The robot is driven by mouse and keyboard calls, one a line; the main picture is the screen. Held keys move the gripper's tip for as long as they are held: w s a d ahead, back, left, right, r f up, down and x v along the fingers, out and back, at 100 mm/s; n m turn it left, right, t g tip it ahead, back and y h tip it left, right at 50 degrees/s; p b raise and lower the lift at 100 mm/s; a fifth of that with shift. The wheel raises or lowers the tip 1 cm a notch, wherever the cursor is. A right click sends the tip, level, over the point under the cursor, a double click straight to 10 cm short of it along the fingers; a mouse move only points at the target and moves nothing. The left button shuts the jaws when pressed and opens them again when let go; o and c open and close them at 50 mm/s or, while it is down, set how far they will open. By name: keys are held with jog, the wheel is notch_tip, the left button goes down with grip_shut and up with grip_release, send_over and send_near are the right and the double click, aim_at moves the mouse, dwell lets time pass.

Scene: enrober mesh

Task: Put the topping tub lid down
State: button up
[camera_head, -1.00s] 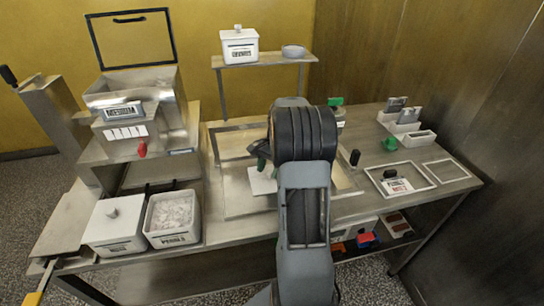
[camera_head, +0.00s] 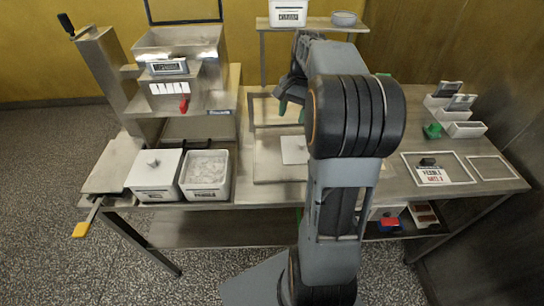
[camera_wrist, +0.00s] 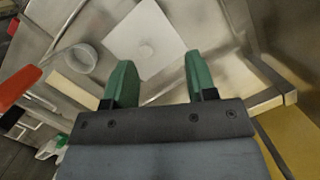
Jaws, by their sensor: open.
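The topping tub lid looks like a flat white square plate with a small knob. It lies on the metal frame area in the middle of the bench in the head view (camera_head: 293,150), and at the top centre of the wrist view (camera_wrist: 140,32). My gripper (camera_wrist: 158,78) has green fingers, spread apart with nothing between them. In the head view my gripper (camera_head: 289,107) is above and behind the lid, apart from it. My arm hides part of the bench to the right. An open white tub (camera_head: 206,193) with pale contents stands at the bench's left.
A lidded white tub (camera_head: 153,189) stands left of the open tub. A steel machine (camera_head: 180,48) with a red knob rises behind them. A back shelf (camera_head: 312,24) holds a white box and a bowl. Framed trays (camera_head: 485,170) and a green item (camera_head: 432,131) are at the right.

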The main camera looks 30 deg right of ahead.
jog(key=s+a+f+n+t+h, duration=0.1)
jog(key=s+a+f+n+t, duration=0.1)
jog(key=s+a+n, duration=0.3)
jog(key=s+a+f+n+t+h, duration=0.1)
jog(key=s+a+f+n+t, duration=0.1)
jog(key=s+a+n, duration=0.3)
jog(key=s+a, duration=0.3)
jog(key=a, duration=0.3)
jog(key=shift+a+f+n, duration=0.3)
jog(key=shift+a+n, duration=0.05)
jog(key=shift+n, duration=0.05)
jog(key=shift+r+p, duration=0.8)
jog(key=shift+r, duration=0.1)
jog(key=shift+f, duration=0.15)
jog(key=shift+c, duration=0.4)
jog(key=shift+d, duration=0.15)
jog(key=shift+c, duration=0.4)
